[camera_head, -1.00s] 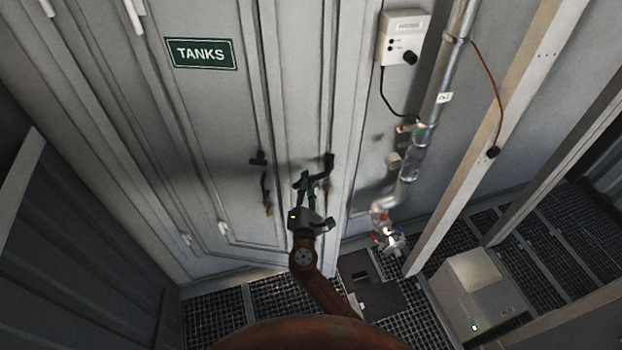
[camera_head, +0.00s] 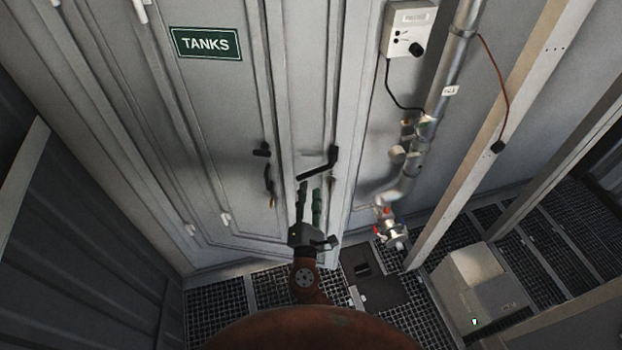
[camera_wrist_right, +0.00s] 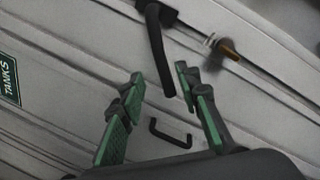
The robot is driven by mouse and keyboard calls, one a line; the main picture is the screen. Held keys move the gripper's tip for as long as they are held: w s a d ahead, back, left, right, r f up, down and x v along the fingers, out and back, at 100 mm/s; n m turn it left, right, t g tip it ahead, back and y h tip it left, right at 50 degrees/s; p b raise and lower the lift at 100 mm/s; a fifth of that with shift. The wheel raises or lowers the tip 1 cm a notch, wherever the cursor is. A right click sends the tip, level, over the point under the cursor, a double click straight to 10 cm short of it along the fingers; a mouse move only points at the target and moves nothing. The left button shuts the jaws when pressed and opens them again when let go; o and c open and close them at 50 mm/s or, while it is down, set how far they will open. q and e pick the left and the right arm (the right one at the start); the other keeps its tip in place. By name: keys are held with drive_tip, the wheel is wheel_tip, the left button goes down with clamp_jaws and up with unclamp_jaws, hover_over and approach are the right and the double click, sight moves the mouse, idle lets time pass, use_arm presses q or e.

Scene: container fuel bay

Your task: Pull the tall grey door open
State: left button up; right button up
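The tall grey door (camera_head: 225,110) fills the middle of the head view, with a green TANKS sign (camera_head: 205,43) on its left part. A black lever handle (camera_head: 320,165) sits at the right of the door front; it also shows large in the right wrist view (camera_wrist_right: 158,50). A black pull bar (camera_head: 268,180) is to its left, also in the wrist view (camera_wrist_right: 170,134). My right gripper (camera_head: 309,191) is just below the lever, fingers apart and empty. In the wrist view the lever's free end points into the gap between the fingers (camera_wrist_right: 160,82); contact cannot be told. My left gripper is out of view.
A brown-tipped key or lock piece (camera_wrist_right: 226,48) is beside the lever. Right of the door are a white control box (camera_head: 408,30), a pipe with valves (camera_head: 425,130), a slanted beam (camera_head: 495,130) and a low grey box (camera_head: 480,285). Grating floor (camera_head: 222,312) lies in front.

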drive_tip(key=shift+s+a+f, duration=0.1)
drive_tip(key=shift+s+f, duration=0.05)
drive_tip(key=shift+s, duration=0.95)
drive_tip(key=shift+s+f, duration=0.1)
drive_tip(key=shift+s, duration=1)
drive_tip(key=shift+c, duration=0.4)
